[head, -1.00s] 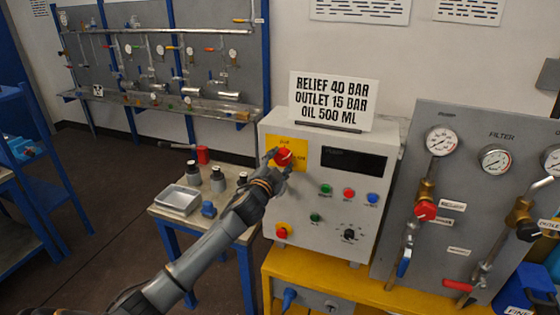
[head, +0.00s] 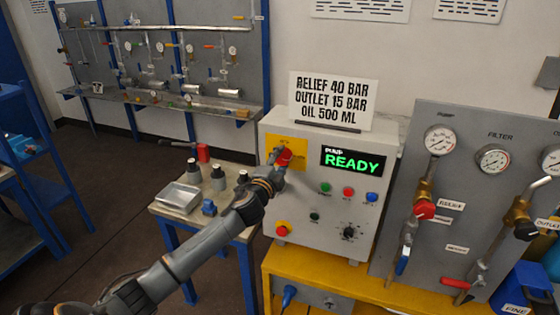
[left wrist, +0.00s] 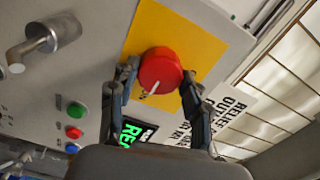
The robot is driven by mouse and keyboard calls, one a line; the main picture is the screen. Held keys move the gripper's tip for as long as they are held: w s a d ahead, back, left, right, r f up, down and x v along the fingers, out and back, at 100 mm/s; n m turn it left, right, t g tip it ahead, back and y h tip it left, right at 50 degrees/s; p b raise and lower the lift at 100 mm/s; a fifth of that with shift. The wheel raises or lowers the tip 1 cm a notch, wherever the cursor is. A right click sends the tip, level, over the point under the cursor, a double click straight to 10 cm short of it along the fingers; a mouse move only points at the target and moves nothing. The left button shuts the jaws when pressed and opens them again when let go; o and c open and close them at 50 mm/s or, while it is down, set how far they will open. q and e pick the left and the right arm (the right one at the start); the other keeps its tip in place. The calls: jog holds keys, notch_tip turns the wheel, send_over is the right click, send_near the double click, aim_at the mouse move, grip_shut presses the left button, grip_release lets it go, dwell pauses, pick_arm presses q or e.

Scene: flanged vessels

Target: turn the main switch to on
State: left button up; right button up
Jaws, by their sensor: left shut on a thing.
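The main switch is a round red knob (left wrist: 160,70) on a yellow plate (left wrist: 180,30) at the upper left of the grey control box (head: 312,230). In the head view the knob (head: 285,157) is partly covered by my left gripper (head: 278,158). In the left wrist view the left gripper's two fingers (left wrist: 158,92) stand on either side of the knob, shut on it. My right gripper is in neither view.
A small table (head: 170,211) with a tray and bottles stands left. A gauge panel (head: 465,190) stands right.

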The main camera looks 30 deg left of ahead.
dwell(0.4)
pick_arm(q)
jog(key=o, duration=1.1)
jog(key=shift+o, duration=0.2)
jog(key=shift+s, duration=0.1)
jog(key=v, duration=1.2)
jog(key=shift+f, duration=0.1)
